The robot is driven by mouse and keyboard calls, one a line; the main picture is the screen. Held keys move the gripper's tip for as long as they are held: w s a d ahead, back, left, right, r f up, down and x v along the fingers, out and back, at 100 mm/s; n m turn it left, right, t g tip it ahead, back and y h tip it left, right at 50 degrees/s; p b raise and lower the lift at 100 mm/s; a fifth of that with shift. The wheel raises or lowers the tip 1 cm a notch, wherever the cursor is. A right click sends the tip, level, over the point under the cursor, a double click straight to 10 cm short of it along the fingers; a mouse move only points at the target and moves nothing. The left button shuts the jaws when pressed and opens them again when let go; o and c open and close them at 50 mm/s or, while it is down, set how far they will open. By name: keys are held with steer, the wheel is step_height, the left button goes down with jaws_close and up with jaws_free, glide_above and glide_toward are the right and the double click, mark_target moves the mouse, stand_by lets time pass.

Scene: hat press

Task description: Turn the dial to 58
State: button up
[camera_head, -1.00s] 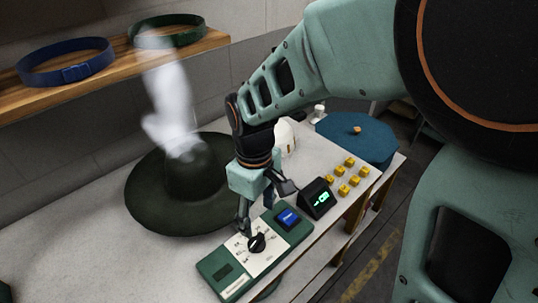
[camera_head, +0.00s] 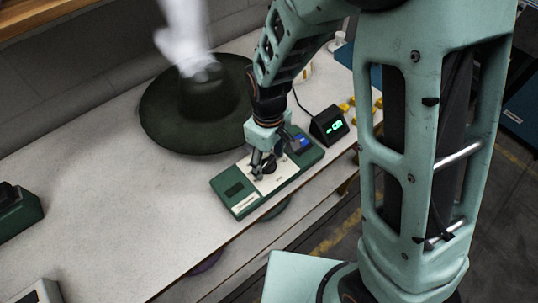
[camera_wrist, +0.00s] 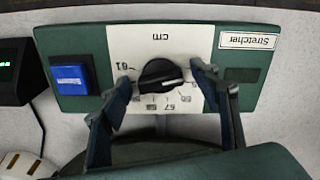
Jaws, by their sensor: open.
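The dial is a round black knob (camera_wrist: 160,75) on the white scale plate of a green panel (camera_head: 230,187) labelled "Stretcher"; the wrist view shows it upside down. The plate reads "cm", with 61 at the picture's left of the knob and 57 below it; other numbers are small or partly hidden. I cannot tell which mark the knob points to. My gripper (camera_wrist: 160,82) is open, one finger on each side of the knob. It also shows over the panel in the head view (camera_head: 265,170). I cannot tell whether the fingers touch the knob.
A blue button (camera_wrist: 70,79) sits beside the scale plate. A black box with a lit green display (camera_head: 329,126) stands right of the panel. A dark wide-brimmed hat (camera_head: 165,115) lies behind, with white steam over it.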

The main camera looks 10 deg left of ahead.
steer(key=shift+c, duration=0.3)
steer(key=c, duration=1.1)
